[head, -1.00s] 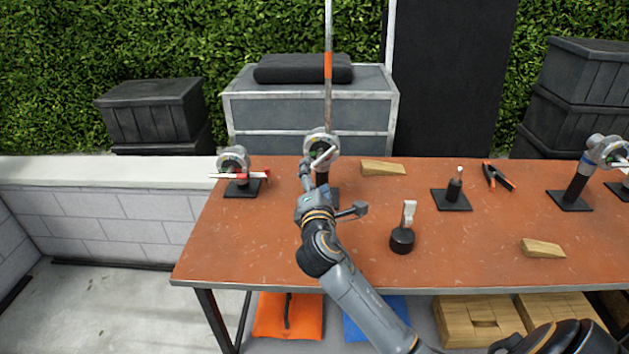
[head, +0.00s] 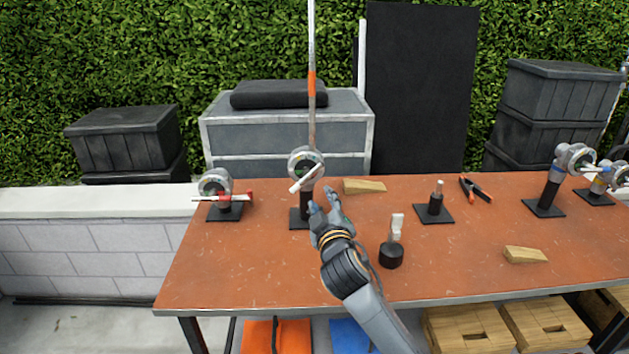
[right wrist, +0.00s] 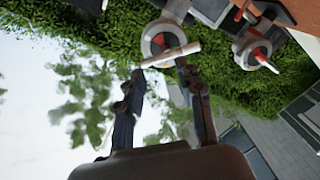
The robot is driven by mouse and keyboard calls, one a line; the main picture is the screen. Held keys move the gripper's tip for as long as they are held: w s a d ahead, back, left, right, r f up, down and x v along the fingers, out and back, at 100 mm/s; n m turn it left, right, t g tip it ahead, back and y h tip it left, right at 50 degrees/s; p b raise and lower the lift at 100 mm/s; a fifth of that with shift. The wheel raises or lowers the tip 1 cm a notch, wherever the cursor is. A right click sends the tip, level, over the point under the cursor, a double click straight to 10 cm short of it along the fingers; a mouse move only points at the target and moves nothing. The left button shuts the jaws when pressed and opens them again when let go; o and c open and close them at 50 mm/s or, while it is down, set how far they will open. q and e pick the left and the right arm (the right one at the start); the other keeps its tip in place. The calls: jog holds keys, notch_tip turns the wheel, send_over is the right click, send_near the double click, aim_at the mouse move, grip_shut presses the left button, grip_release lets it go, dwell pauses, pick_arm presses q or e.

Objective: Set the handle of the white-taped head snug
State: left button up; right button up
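A round grey head (head: 301,157) stands on a black post and base on the table, with a long pole carrying an orange band rising from it. Its pale bar handle (head: 308,178) slants up to the right. I cannot make out tape on this head clearly. My right gripper (head: 323,200) is just below and right of the handle, fingers apart and empty. In the right wrist view, the handle (right wrist: 170,55) crosses just past the open fingertips (right wrist: 160,70); whether they touch is unclear. My left gripper is not in view.
A head with a red-tipped handle (head: 215,183) stands at left. Two more heads stand at right, one with blue tape (head: 562,162). Wooden wedges (head: 364,187), a black round weight (head: 391,255), a small post (head: 436,203) and pliers (head: 474,190) lie around the orange-brown table (head: 240,270).

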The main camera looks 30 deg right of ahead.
aim_at(315, 173)
jog(key=w+d+m+y, duration=0.1)
jog(key=w+m, duration=0.2)
jog(key=m, duration=0.2)
jog(key=w+d+r+m+t+y, duration=0.1)
jog(key=w+d+m, duration=0.1)
jog(key=w+m, duration=0.2)
jog(key=w+d+r+m, duration=0.1)
jog(key=w+m, duration=0.2)
jog(key=m, duration=0.3)
jog(key=shift+w+d+m+t+y+b, duration=0.15)
jog(key=shift+d+m+t+y+b, duration=0.15)
jog(key=shift+d+m+y+b, duration=0.1)
grip_shut()
